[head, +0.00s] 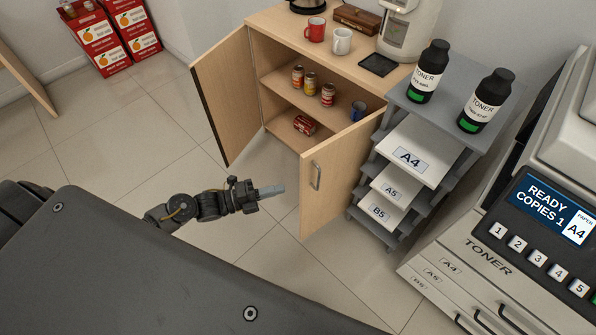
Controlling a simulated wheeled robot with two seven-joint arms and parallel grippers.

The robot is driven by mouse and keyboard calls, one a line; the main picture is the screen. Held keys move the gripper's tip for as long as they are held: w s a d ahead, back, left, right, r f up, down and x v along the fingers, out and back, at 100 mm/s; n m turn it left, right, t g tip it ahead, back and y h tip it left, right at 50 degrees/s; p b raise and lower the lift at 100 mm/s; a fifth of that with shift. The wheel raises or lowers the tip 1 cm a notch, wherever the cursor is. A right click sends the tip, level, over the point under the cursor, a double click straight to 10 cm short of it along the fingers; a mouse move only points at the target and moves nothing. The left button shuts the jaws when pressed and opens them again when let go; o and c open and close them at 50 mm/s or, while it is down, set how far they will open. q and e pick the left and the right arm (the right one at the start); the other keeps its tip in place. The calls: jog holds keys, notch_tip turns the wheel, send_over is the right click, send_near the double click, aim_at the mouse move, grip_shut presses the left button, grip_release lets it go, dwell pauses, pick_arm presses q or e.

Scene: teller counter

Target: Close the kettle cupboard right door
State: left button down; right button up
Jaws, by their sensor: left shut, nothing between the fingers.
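The kettle cupboard (270,18) is light wood and stands at the upper middle of the head view. Its right door (338,185) stands open, swung out toward me, with a metal handle (315,176) on its face. Its left door (226,95) also stands open. My left gripper (280,190) is shut and empty, low in front of the cupboard. In the picture it is just left of the right door's lower part, with floor showing between them. My right gripper is not in view.
Several cans (310,84) and a blue mug (358,111) are inside the cupboard. A kettle, mugs (341,41) and a coffee machine (409,28) stand on top. A grey paper rack (364,214) stands close right of the right door. A copier (520,215) is farther right.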

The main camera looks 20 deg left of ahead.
aim_at(302, 176)
pick_arm(q)
jog(key=w+d, duration=0.1)
jog(key=w, duration=0.1)
jog(key=w+d+b, duration=0.1)
jog(key=w+d, duration=0.1)
jog(key=w, duration=0.1)
jog(key=w+d, duration=0.2)
jog(key=w, duration=0.1)
jog(key=shift+d+f+b, duration=0.15)
jog(key=shift+b, duration=0.15)
jog(key=shift+w+a, duration=0.25)
jog(key=shift+a, duration=0.25)
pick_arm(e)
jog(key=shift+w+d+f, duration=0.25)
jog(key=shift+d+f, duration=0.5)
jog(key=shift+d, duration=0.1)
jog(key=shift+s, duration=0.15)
